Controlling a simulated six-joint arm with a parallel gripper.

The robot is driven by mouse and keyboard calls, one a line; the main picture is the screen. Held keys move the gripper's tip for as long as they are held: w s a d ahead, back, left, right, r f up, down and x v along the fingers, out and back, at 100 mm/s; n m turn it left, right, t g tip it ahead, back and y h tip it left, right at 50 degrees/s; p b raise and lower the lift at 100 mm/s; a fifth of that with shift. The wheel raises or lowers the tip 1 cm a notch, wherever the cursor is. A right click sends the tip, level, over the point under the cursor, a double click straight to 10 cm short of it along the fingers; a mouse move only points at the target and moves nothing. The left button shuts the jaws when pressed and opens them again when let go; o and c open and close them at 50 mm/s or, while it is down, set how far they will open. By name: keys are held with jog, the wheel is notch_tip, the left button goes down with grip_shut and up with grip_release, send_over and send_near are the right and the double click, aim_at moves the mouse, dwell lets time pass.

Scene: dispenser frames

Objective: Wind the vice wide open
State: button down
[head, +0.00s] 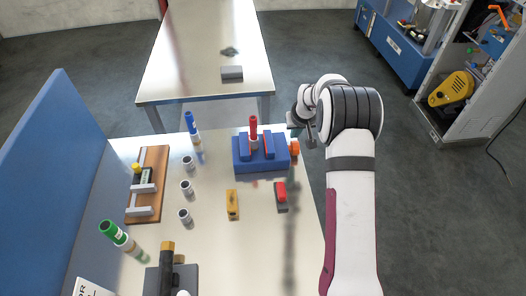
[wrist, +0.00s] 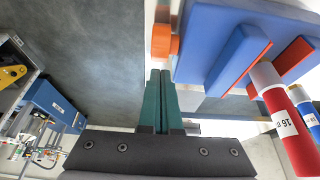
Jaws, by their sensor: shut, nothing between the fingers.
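The blue vice (head: 261,165) stands at the far right of the bench, with two upright blue jaws lined in red or orange. A red-topped bottle (head: 253,125) with a white band stands between the jaws; whether both jaws touch it I cannot tell. The vice's orange handle (head: 294,148) is on its right end. In the wrist view the vice (wrist: 222,50) fills the upper right, with the handle (wrist: 163,42) just past my fingertips and the bottle (wrist: 285,120) at the right. My gripper (wrist: 160,72) is shut and empty, with green fingers, apart from the handle.
A red block (head: 280,194) and a yellow block (head: 232,203) lie in front of the vice. Several grey cups, a blue-topped bottle (head: 192,125), a green-topped bottle (head: 115,233) and a wooden rack (head: 150,200) stand left. A second table (head: 200,65) is behind. Floor lies right of the bench.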

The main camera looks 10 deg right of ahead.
aim_at(296, 146)
jog(key=shift+f, duration=0.8)
jog(key=shift+s, duration=0.2)
jog(key=shift+s+f, duration=0.15)
jog(key=shift+s, duration=0.15)
jog(key=shift+s+d, duration=0.15)
jog(key=shift+s, duration=0.8)
dwell(1.0)
jog(key=shift+w+r, duration=0.2)
jog(key=shift+r, duration=0.75)
jog(key=shift+w, duration=0.25)
